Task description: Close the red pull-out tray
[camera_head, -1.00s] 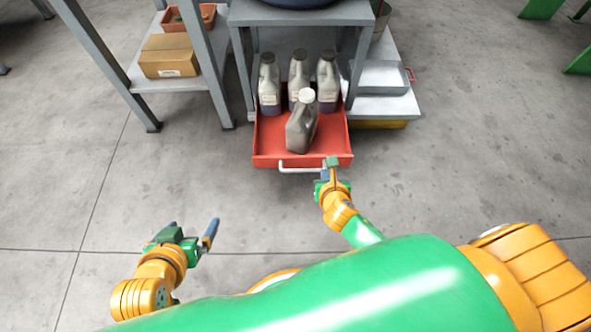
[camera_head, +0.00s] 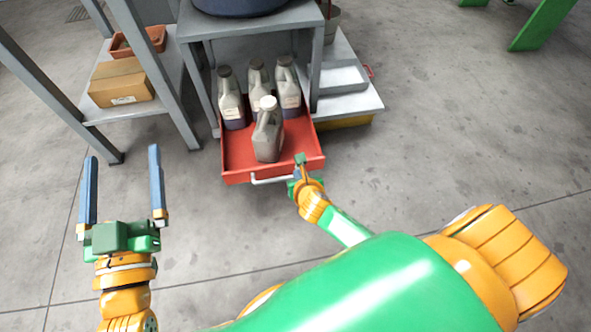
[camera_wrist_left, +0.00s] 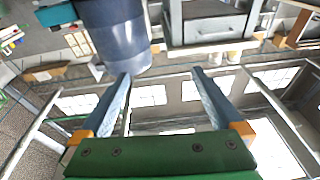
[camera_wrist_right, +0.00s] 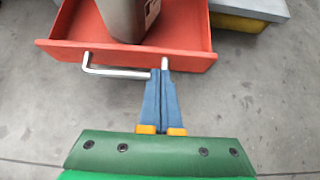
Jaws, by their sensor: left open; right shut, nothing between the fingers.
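The red pull-out tray (camera_head: 238,150) is pulled out from the grey metal stand and holds several grey jugs, the front one (camera_head: 268,135) standing apart from the rest. A pale bar handle (camera_head: 272,180) is on the tray's front; it also shows in the right wrist view (camera_wrist_right: 115,72). My right gripper (camera_head: 300,165) is shut and empty, its fingertips at the right end of the handle; in the right wrist view the fingertips (camera_wrist_right: 160,75) overlap the lower edge of the tray front. Whether they touch cannot be told. My left gripper (camera_head: 121,165) is open and empty, apart from the tray, at the left.
The grey stand (camera_head: 250,22) has a dark round container (camera_head: 240,3) on top. A shelf at the left holds a cardboard box (camera_head: 120,82) and an orange bin (camera_head: 138,42). A grey stepped platform (camera_head: 345,95) stands right of the tray. Floor in front is clear.

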